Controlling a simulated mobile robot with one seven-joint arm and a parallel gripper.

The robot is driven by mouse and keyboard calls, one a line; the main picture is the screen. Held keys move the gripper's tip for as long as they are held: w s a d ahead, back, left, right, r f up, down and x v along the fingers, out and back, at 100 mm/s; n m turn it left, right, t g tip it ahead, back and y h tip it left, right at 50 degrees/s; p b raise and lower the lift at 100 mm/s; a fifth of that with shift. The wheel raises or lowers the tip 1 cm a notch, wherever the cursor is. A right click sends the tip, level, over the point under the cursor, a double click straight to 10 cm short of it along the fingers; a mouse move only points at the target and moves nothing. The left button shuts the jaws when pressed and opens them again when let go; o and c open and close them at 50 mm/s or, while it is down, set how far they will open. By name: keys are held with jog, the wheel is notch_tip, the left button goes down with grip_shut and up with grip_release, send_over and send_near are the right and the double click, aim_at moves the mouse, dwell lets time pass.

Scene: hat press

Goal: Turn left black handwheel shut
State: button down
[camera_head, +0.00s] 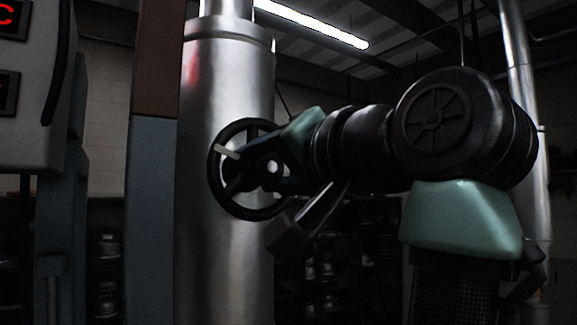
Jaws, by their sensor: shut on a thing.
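The black handwheel (217,178) stands upright in front of a large silver cylinder, left of the picture's middle. It has a round rim and spokes. My gripper (232,158) reaches in from the right and is shut on the handwheel at its upper left part. A pale finger shows across the rim there. The wheel's right side and part of its hub are hidden behind my gripper and wrist.
The silver cylinder (225,260) rises right behind the wheel. A blue and brown post (152,220) stands to its left. A pale control box (30,110) with red displays is at far left. Dark shelves (335,270) with round items stand behind. A silver pipe (518,60) runs up at right.

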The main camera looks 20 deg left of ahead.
jog(key=m, duration=1.3)
jog(key=shift+p, duration=0.4)
jog(key=shift+m, duration=0.4)
jog(key=shift+g, duration=0.3)
jog(key=c, duration=0.6)
grip_release()
jog(key=shift+b+v, duration=3.55)
jog(key=shift+v, duration=2.95)
